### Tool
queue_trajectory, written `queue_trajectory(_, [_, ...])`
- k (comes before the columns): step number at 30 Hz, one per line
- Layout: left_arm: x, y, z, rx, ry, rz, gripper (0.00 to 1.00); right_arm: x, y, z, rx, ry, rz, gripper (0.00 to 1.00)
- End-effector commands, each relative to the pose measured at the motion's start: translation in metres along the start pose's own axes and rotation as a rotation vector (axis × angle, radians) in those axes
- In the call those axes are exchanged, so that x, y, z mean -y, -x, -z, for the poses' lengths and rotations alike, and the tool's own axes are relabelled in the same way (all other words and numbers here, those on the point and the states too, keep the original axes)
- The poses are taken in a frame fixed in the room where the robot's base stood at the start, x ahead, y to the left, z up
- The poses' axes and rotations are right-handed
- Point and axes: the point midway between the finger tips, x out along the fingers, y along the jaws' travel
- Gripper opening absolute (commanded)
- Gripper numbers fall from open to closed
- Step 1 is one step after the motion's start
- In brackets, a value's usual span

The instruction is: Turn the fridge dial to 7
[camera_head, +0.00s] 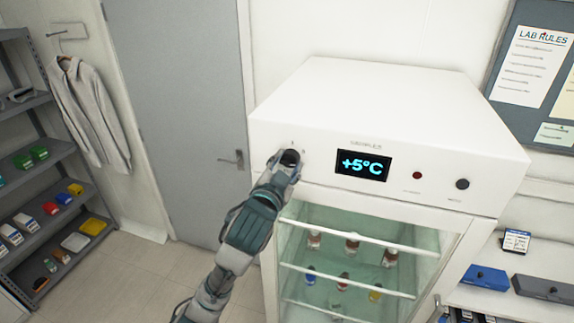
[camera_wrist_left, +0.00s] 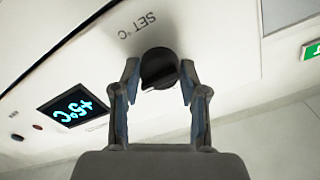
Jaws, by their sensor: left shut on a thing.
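The white fridge (camera_head: 400,104) stands in the middle of the head view, with its display (camera_head: 363,164) reading +5°C. The same display shows upside down in the left wrist view (camera_wrist_left: 74,108). The black dial (camera_wrist_left: 158,68) sits on the fridge's front panel beside the print "SET °C". My left gripper (camera_head: 289,158) is at the dial, its two fingers (camera_wrist_left: 160,84) shut on the dial from both sides. In the head view the gripper hides most of the dial. The dial's pointer is too dark to read. My right gripper is not in view.
A red light (camera_head: 417,175) and a black knob (camera_head: 462,184) are on the panel right of the display. Bottles (camera_head: 352,246) stand behind the glass.

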Motion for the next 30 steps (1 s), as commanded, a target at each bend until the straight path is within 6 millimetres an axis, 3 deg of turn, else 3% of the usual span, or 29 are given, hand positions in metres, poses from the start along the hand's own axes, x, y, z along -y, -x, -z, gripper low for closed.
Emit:
queue_trajectory(15, [-0.0017, -0.0018, -0.0055, 0.014, -0.405, -0.008, 0.08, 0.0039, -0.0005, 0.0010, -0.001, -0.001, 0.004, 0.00])
queue_trajectory(30, [-0.0027, -0.0018, -0.0053, 0.012, -0.523, -0.011, 0.08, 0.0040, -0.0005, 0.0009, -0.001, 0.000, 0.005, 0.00])
